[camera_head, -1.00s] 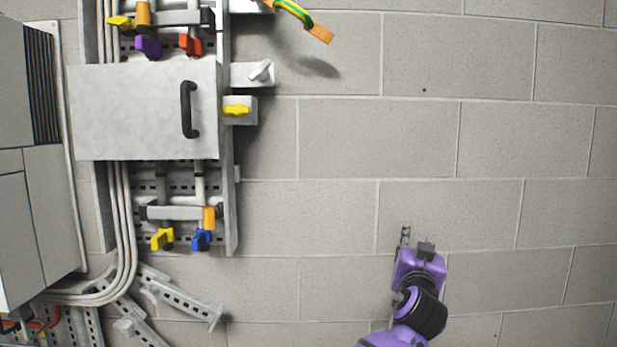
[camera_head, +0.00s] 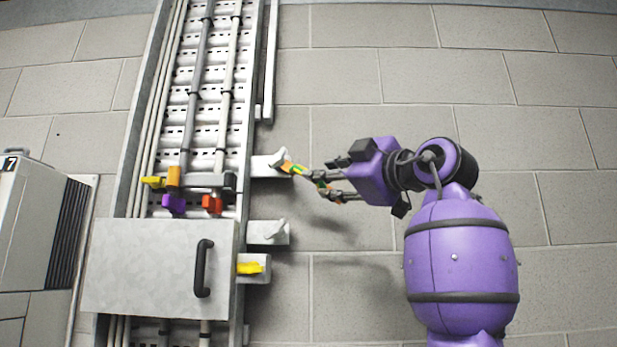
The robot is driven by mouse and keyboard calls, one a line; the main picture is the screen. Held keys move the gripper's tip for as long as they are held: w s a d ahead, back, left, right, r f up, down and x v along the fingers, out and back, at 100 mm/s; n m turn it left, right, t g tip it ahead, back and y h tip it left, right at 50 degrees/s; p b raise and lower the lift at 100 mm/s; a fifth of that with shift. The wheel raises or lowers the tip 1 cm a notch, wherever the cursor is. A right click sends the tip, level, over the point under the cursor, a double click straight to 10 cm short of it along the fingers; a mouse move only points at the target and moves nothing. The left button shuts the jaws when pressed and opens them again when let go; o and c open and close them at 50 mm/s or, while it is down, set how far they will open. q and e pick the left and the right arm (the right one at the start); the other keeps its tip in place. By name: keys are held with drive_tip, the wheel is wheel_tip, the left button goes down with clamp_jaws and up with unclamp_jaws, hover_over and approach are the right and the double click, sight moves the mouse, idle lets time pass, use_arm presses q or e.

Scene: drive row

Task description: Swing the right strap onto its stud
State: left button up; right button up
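The strap (camera_head: 294,168), green and yellow with orange ends, runs from an upper grey bracket (camera_head: 262,168) down to the right. The fingers partly hide that end. Below, a second bracket (camera_head: 260,233) carries a pale wing-shaped piece (camera_head: 275,230), possibly the stud; no strap is on it. My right gripper is not in view.
A grey cover with a black handle (camera_head: 203,268) stands left of the brackets. A yellow wing piece (camera_head: 250,267) sits on a lower bracket. Coloured clamps, including a purple one (camera_head: 173,203), are above the cover. The block wall (camera_head: 560,130) at right is bare.

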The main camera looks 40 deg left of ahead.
use_arm(q)
drive_tip(key=p+x, duration=0.1)
drive_tip(key=x, duration=0.6)
drive_tip(key=shift+a+r+p, duration=0.1)
drive_tip(key=shift+a+p, duration=0.05)
drive_tip(key=shift+p, duration=0.15)
drive_tip(key=shift+w, duration=0.15)
drive_tip(key=c, duration=0.9)
clamp_jaws()
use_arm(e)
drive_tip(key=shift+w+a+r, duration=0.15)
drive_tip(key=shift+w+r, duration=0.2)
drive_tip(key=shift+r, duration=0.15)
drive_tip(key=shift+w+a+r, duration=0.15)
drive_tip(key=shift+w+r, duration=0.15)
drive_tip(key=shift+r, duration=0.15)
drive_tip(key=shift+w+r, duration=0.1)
